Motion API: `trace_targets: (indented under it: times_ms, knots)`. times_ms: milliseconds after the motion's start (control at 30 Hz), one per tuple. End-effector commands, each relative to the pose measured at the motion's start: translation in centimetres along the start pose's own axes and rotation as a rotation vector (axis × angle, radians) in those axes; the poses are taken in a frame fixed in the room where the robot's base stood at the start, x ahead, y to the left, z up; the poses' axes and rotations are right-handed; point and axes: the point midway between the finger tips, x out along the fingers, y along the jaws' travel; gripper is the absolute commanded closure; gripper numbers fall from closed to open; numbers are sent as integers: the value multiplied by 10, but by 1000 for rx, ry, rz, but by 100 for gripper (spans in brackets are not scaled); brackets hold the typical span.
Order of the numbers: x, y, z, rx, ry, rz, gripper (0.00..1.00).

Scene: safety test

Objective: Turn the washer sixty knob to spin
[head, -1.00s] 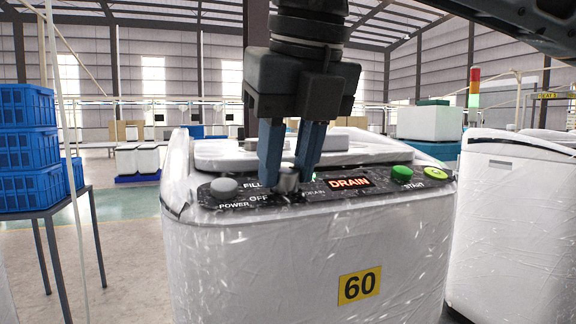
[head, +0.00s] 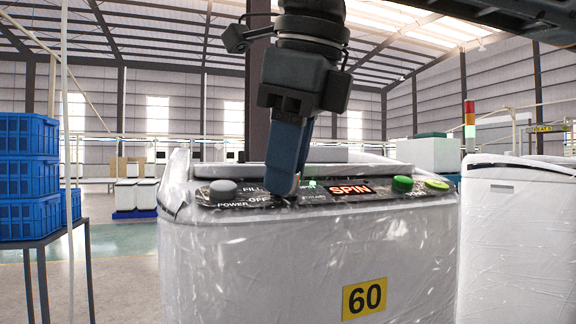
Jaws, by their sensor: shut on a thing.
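The washer (head: 260,265) is white, wrapped in clear plastic, with a yellow label (head: 364,298) reading 60. Its dark control panel (head: 345,198) has a display (head: 342,192) that reads SPIN in red. My gripper (head: 284,188) points down at the panel from above. Its blue fingers are shut on the knob (head: 295,185), of which only a small metallic part shows; the fingers hide the rest. The knob's pointer and part of the printed dial are hidden.
A grey power button (head: 223,190) is left of the knob, and a green button (head: 402,184) and a yellow-green button (head: 437,185) are to the right. Blue crates (head: 28,175) are stacked on a table at left. Another white washer (head: 515,240) stands close at right.

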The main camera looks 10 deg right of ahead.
Motion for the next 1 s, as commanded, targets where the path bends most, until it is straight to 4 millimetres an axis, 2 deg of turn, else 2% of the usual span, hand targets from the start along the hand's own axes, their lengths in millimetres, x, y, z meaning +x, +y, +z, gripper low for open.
trace_targets:
  times_ms: [300,833,867,1000]
  knots:
    - [0,0,0,-114,1,6,97]
    - [0,0,0,-135,0,8,97]
    - [0,0,0,-135,0,8,65]
    - [0,0,0,-135,0,8,52]
